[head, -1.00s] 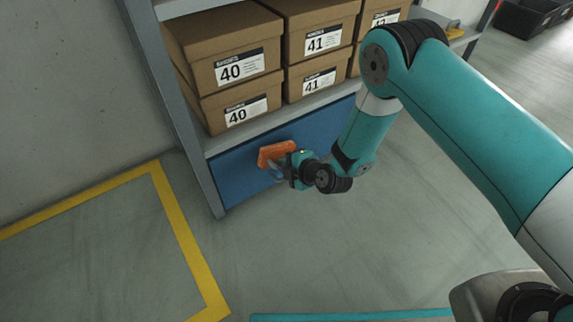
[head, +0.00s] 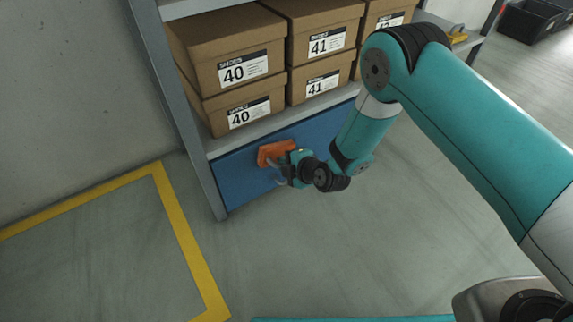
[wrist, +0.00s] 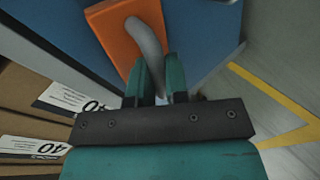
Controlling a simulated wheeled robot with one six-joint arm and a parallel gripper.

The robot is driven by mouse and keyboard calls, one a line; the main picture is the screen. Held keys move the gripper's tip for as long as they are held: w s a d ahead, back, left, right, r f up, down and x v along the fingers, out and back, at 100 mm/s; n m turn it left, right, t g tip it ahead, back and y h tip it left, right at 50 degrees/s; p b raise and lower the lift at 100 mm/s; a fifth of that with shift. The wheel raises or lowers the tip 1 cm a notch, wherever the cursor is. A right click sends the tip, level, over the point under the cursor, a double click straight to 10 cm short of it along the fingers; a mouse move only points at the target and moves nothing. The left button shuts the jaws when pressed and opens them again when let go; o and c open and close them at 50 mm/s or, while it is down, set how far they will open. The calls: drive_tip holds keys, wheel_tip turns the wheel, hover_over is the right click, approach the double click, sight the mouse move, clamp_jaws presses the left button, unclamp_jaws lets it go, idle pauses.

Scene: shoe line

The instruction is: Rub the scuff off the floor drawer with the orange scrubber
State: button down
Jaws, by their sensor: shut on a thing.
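The orange scrubber (head: 274,152) is at the front of the blue floor drawer (head: 238,180), near its upper middle. In the wrist view the scrubber (wrist: 128,30) lies against or very close to the blue drawer face (wrist: 205,25). My gripper (head: 284,164) is shut on the scrubber's grey handle; the fingers also show in the wrist view (wrist: 160,85). No scuff shows on the visible part of the drawer; the scrubber and my arm hide some of its face.
Shoe boxes (head: 236,68) marked 40 and 41 stand on the shelf above the drawer. A grey rack post (head: 185,120) is at the drawer's left. Yellow floor tape (head: 182,230) runs at left. The floor in front is clear.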

drive_tip(key=w+d+b, duration=0.2)
drive_tip(key=w+d, duration=0.2)
drive_tip(key=d, duration=0.2)
drive_tip(key=shift+s+a+p, duration=0.35)
drive_tip(key=shift+s+a, duration=0.3)
drive_tip(key=shift+a, duration=0.35)
drive_tip(key=shift+s+a+p, duration=0.3)
drive_tip(key=shift+s+a, duration=0.4)
drive_tip(key=shift+a, duration=0.35)
drive_tip(key=shift+s+a+p, duration=0.35)
drive_tip(key=shift+s+a, duration=0.3)
drive_tip(key=shift+a, duration=0.35)
drive_tip(key=s+d, duration=0.3)
drive_tip(key=s, duration=0.2)
drive_tip(key=shift+d+p, duration=0.2)
drive_tip(key=shift+p, duration=0.2)
drive_tip(key=shift+s+d+b, duration=0.25)
drive_tip(key=shift+s+d, duration=0.2)
drive_tip(key=shift+s, duration=0.2)
drive_tip(key=shift+s+d+b, duration=0.25)
drive_tip(key=shift+s+d, duration=0.15)
drive_tip(key=shift+s, duration=0.2)
